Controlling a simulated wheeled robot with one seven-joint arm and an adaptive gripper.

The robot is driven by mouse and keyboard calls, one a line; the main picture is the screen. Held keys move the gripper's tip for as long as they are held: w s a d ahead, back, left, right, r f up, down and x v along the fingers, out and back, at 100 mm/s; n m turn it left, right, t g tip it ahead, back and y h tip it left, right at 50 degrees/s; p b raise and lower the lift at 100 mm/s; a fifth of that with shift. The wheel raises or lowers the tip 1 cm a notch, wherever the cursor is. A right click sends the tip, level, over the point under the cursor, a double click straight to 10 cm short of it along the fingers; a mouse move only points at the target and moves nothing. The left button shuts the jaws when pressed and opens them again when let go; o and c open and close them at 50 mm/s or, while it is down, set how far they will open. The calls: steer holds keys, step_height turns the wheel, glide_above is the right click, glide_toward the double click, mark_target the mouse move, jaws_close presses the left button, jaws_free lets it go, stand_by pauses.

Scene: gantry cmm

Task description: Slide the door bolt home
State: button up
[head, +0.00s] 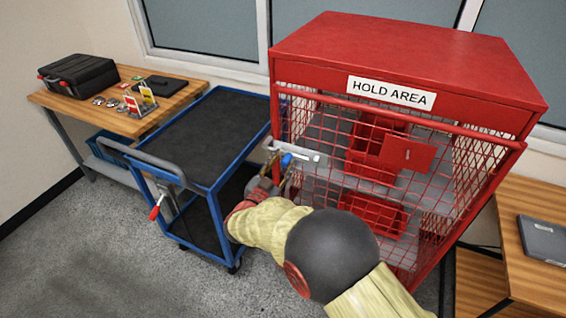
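The door bolt (308,156) is a pale metal bar and plate on the left side of the red mesh door of the cage marked HOLD AREA. A blue knob (287,160) shows at the bolt. My gripper (280,169) is at the bolt's left part, with its fingers apart close to the blue knob. I cannot tell whether they touch or grip it. My forearm reaches up from the lower right and covers the lower door edge. The bolt's left end is partly hidden by the gripper, so how far it reaches into the frame is unclear.
A blue-framed cart (215,130) with black shelves stands left of the cage. Red bins (372,214) sit inside the cage. A wooden bench (170,100) with a black case (78,80) is at far left. A wooden table (530,270) with a laptop (545,239) is at right.

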steer(key=v, duration=1.1)
steer(key=shift+s, duration=0.3)
steer(key=shift+a, duration=0.1)
